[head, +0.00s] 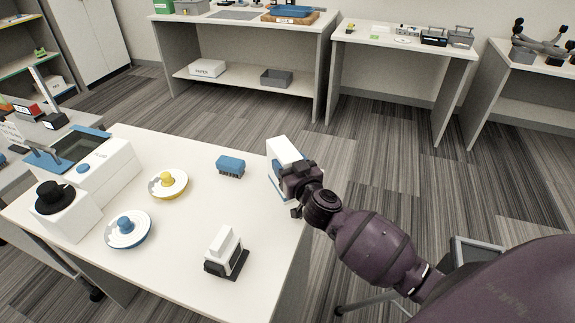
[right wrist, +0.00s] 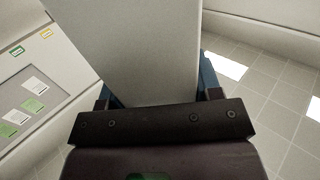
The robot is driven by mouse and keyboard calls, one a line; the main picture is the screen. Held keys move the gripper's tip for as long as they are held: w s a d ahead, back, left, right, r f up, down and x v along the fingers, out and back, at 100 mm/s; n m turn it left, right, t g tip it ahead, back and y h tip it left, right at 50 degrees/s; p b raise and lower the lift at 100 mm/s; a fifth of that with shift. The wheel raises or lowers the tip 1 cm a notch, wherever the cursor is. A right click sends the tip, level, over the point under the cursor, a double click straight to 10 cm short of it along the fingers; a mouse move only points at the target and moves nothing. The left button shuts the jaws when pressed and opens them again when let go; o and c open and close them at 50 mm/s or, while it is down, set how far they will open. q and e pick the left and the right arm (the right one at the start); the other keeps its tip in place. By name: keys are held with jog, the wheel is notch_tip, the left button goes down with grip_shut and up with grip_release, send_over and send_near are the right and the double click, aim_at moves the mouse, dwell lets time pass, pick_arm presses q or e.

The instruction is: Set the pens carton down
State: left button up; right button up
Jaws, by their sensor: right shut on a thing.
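The pens carton (head: 284,150) is a white box with some blue low on it, at the right edge of the near white table (head: 190,255) in the head view. My right gripper (head: 291,182) is shut on it from the right side, and covers part of it. In the right wrist view the carton (right wrist: 150,45) is a large pale box between the two fingers (right wrist: 155,88). Whether its underside touches the tabletop is hidden. My left gripper is in neither view.
A blue brush (head: 230,165) lies left of the carton. A white and black device (head: 227,253) stands near the front. Bare tabletop lies between.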

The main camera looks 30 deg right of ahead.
jog(key=shift+r, duration=0.2)
jog(key=o, duration=1.1)
jog(key=shift+f, duration=0.2)
jog(key=shift+r, duration=0.15)
jog(key=shift+s, duration=0.3)
jog(key=s+a+f+n+y+p, duration=0.1)
jog(key=s+a+y, duration=0.1)
jog(key=s, duration=0.6)
jog(key=s+a+f+n+y+p, duration=0.1)
jog(key=s+a, duration=0.1)
jog(key=s, duration=0.6)
jog(key=s+d+f+g+h, duration=0.2)
jog(key=s+f+g, duration=0.4)
jog(key=s+f, duration=0.6)
jog(key=shift+s+f+g, duration=0.4)
jog(key=shift+f, duration=1.1)
